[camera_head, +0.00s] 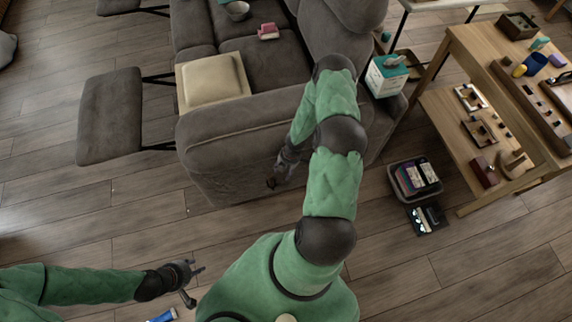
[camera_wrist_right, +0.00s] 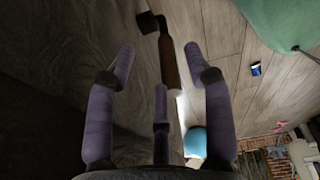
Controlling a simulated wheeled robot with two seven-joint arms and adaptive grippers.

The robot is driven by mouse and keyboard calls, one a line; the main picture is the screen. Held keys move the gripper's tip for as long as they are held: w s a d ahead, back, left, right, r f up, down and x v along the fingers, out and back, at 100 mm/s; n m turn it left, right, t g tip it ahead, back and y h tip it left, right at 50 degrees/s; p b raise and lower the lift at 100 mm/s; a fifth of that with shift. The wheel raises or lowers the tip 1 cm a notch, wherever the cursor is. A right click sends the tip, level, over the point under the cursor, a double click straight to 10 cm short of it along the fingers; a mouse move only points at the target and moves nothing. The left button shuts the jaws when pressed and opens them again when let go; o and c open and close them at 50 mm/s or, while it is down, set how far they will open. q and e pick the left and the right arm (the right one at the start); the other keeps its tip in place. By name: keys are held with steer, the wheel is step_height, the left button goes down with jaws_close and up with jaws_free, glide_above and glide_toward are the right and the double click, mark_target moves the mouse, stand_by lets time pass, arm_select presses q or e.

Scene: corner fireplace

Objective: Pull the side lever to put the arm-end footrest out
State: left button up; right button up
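The grey sofa (camera_head: 235,135) has a side lever (camera_head: 271,183) low on its near arm's outer face. In the right wrist view the lever (camera_wrist_right: 168,62) is a brown bar with a dark square mount and pale tip. My right gripper (camera_head: 282,172) is at the lever; in the wrist view (camera_wrist_right: 160,70) its purple-grey fingers are spread around the bar, and I see no clear grip. The arm-end footrest (camera_head: 109,116) stands out from the sofa's front on dark links. My left gripper (camera_head: 192,284) is open and empty above the floor, away from the sofa.
A wooden table (camera_head: 455,110) with small items is at right, beside a grey bin (camera_head: 414,180) and a dark item (camera_head: 427,218). A blue tube (camera_head: 162,315) is at the bottom. Floor before the sofa arm is clear.

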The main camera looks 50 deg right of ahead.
steer(key=shift+s+d+r, duration=0.15)
steer(key=shift+d+r, duration=0.05)
steer(key=shift+r, duration=0.9)
steer(key=shift+s+d+r, duration=0.1)
steer(key=shift+d+r, duration=0.05)
steer(key=shift+r, duration=0.9)
